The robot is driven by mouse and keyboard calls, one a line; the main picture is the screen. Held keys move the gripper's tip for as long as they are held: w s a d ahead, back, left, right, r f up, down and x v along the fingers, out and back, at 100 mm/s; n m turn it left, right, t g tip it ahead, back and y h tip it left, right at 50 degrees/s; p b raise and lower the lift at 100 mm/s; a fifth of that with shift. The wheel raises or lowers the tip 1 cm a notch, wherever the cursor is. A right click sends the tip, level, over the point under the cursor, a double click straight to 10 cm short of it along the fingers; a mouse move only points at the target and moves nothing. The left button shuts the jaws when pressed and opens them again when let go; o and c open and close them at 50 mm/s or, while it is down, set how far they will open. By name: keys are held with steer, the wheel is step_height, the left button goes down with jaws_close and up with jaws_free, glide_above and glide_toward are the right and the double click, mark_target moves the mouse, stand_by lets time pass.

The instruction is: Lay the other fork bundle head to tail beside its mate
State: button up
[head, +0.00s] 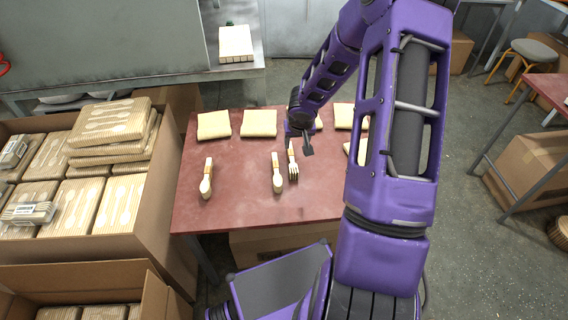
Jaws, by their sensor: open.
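A fork bundle (293,171) with an orange band lies on the red table (240,205), its dark-edged tines toward the front. A spoon bundle (278,175) lies close on its left, bowl end toward the front. Another spoon bundle (206,181) lies apart, further left. My gripper (299,146) is open, at the back end of the fork bundle and partly in front of it. I cannot tell whether the fingers touch it. No second fork bundle can be made out; my arm hides the table's right part.
A large carton (160,215) of packed cutlery stands at the left. The table's front left is clear.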

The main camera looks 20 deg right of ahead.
glide_toward(292, 158)
steer(key=x, duration=0.3)
steer(key=b+x, duration=0.1)
steer(key=x, duration=0.1)
steer(key=shift+s+f, duration=0.15)
steer(key=shift+s, duration=0.15)
steer(key=shift+w+p+x, duration=0.2)
steer(key=shift+p+x, duration=0.4)
steer(key=shift+x, duration=2.15)
steer(key=shift+a, duration=0.1)
jaws_close()
